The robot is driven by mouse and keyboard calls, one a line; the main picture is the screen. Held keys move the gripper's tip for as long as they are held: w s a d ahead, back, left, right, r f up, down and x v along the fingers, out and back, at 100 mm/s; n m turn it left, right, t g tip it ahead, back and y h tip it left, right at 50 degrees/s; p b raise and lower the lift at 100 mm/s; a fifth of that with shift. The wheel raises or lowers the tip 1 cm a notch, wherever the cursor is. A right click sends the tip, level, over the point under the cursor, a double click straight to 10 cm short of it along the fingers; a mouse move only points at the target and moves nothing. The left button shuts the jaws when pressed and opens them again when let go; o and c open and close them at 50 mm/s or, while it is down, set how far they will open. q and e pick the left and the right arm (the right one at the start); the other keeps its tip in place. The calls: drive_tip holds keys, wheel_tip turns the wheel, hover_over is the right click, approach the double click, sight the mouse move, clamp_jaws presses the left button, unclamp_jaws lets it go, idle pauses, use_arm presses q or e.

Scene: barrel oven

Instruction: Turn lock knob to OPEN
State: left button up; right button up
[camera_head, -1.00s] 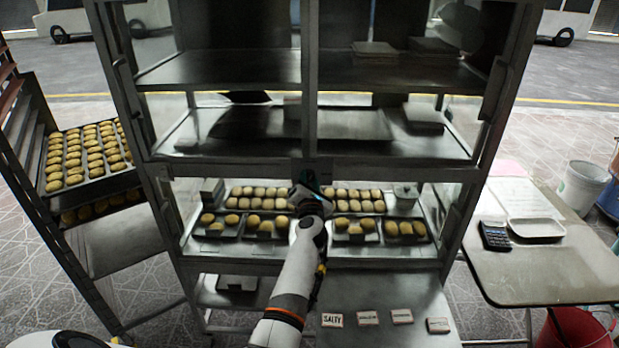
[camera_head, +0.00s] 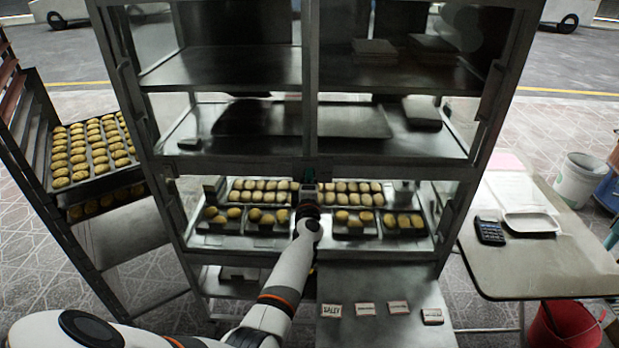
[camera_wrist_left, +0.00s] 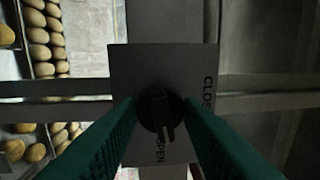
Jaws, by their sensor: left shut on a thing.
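The black lock knob (camera_wrist_left: 160,113) sits on a grey plate (camera_wrist_left: 128,66) in the left wrist view. The plate reads CLOS... along its right side and OPEN below the knob. The knob's raised grip lies nearly along the picture's vertical, its lower end towards OPEN. My left gripper (camera_wrist_left: 163,122) has its green fingers on both sides of the knob and is shut on it. In the head view, my left gripper (camera_head: 308,186) is at the cabinet's middle post, and the knob is hidden there. My right gripper is not in view.
The metal cabinet (camera_head: 395,172) holds trays of buns (camera_head: 268,190) behind its front. A rack with bun trays (camera_head: 92,150) stands at left. A side table (camera_head: 545,270) with a calculator (camera_head: 490,231) stands at right. Label cards (camera_head: 367,309) lie on the lower shelf.

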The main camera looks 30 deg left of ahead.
use_arm(q)
drive_tip(key=shift+a+r+m+p, duration=0.1)
drive_tip(key=shift+m+p, duration=0.25)
drive_tip(key=shift+m, duration=0.75)
drive_tip(key=o, duration=1)
drive_tip(key=p+v, duration=0.5)
drive_tip(key=v, duration=0.7)
